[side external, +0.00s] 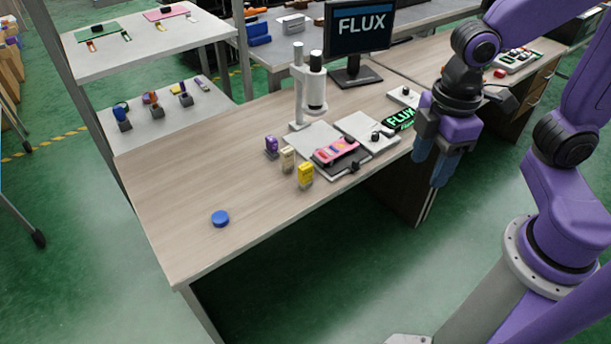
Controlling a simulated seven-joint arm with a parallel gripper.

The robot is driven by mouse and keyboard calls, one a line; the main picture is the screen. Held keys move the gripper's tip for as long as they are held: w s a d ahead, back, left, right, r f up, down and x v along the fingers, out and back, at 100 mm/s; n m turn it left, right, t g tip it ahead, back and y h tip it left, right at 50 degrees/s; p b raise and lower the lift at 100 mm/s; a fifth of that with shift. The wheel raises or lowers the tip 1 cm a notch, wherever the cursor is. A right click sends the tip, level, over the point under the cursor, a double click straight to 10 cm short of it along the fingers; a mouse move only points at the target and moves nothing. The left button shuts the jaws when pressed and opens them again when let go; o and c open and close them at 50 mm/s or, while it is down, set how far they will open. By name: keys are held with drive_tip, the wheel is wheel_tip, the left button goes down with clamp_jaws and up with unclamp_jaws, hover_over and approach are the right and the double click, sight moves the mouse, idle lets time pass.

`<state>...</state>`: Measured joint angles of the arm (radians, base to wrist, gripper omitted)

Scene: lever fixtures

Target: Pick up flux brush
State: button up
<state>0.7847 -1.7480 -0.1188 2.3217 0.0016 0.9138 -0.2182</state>
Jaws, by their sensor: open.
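I cannot make out a flux brush with certainty. A purple item (271,147), a beige item (287,159) and a yellow item (305,175) stand in a row on the wooden desk (190,175), too small to identify.
A pink board (336,151) lies on a dark plate beside the row. A white microscope-like stand (312,90) and a monitor (357,35) reading "FLUX" rise behind. A blue disc (220,218) lies at the front left. The desk's left part is mostly clear.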

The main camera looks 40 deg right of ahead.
drive_tip(key=w+a+f+n, duration=0.1)
drive_tip(key=w+a, duration=0.2)
drive_tip(key=w, duration=0.5)
drive_tip(key=w+a+f+n, duration=0.1)
drive_tip(key=w+a+f, duration=0.1)
drive_tip(key=w, duration=0.7)
drive_tip(key=n, duration=0.2)
hover_over(305, 166)
wheel_tip(305, 166, down, 8)
drive_tip(key=f, duration=1.1)
drive_tip(key=shift+w, duration=0.2)
drive_tip(key=shift+s+d+f, duration=0.1)
drive_tip(key=shift+f, duration=1.3)
drive_tip(key=shift+s+f, duration=0.1)
drive_tip(key=shift+f, duration=1.25)
clamp_jaws()
